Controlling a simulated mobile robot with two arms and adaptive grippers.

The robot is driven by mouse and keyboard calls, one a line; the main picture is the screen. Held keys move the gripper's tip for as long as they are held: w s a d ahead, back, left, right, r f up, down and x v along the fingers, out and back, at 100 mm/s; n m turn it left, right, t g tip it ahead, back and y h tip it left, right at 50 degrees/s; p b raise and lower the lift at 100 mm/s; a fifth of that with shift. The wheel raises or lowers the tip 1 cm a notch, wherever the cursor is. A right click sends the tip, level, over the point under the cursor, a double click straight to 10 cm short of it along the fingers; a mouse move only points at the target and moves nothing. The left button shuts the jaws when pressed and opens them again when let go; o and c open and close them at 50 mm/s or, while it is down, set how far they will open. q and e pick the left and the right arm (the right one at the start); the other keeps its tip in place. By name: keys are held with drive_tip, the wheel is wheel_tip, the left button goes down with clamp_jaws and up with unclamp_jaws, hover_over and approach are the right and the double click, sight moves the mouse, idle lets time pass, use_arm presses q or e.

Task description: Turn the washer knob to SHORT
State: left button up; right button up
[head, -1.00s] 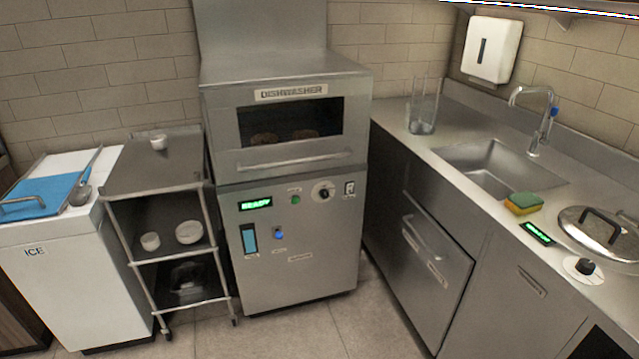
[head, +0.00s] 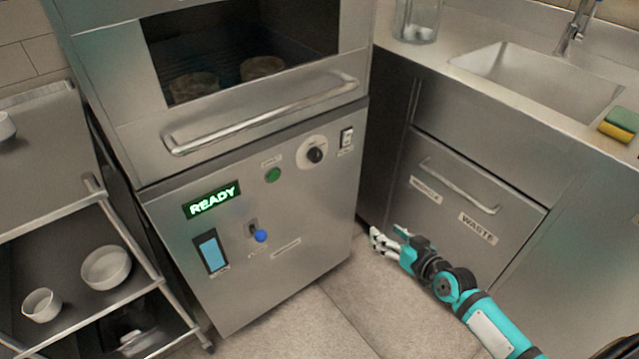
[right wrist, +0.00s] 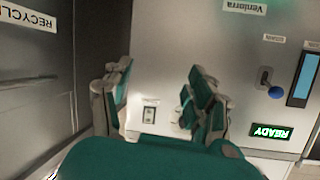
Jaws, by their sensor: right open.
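The dishwasher (head: 255,225) stands in the middle of the head view. Its black knob (head: 315,155) sits on a round white dial at the upper right of the control panel. The pointer and dial marks are too small to read. My right gripper (head: 380,241) is open and empty, low and to the right of the panel, in front of the dark gap beside the waste drawer. In the right wrist view the two fingers (right wrist: 160,98) stand apart, and the panel appears upside down behind them. The knob is not clearly visible there. My left gripper is not in view.
The panel also has a green READY display (head: 212,200), a green button (head: 272,175), a blue-tipped lever (head: 260,236) and a white switch (head: 346,138). The dishwasher handle (head: 262,115) juts out above. The waste drawer (head: 470,200) is at the right, a cart with bowls at the left.

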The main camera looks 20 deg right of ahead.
sight(318, 157)
drive_tip(key=a+r+n+t+y+b, duration=0.1)
drive_tip(key=a+r+y+b, duration=0.15)
drive_tip(key=r, duration=0.45)
drive_tip(key=a+r+n+t+y+b, duration=0.1)
drive_tip(key=a+r+t+y, duration=0.15)
drive_tip(key=r, duration=0.55)
drive_tip(key=shift+g+h, duration=0.3)
drive_tip(key=shift+g, duration=0.05)
drive_tip(key=x, duration=1.7)
drive_tip(key=shift+s+a+f, duration=0.2)
drive_tip(key=shift+a+f, duration=0.05)
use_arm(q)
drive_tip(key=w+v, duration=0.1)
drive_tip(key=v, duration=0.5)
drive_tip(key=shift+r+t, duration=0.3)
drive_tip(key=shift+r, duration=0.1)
use_arm(e)
drive_tip(key=shift+w+a, duration=0.3)
drive_tip(key=shift+w, duration=0.35)
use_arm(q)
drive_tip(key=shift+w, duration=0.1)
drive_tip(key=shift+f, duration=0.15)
use_arm(e)
drive_tip(key=c, duration=1.1)
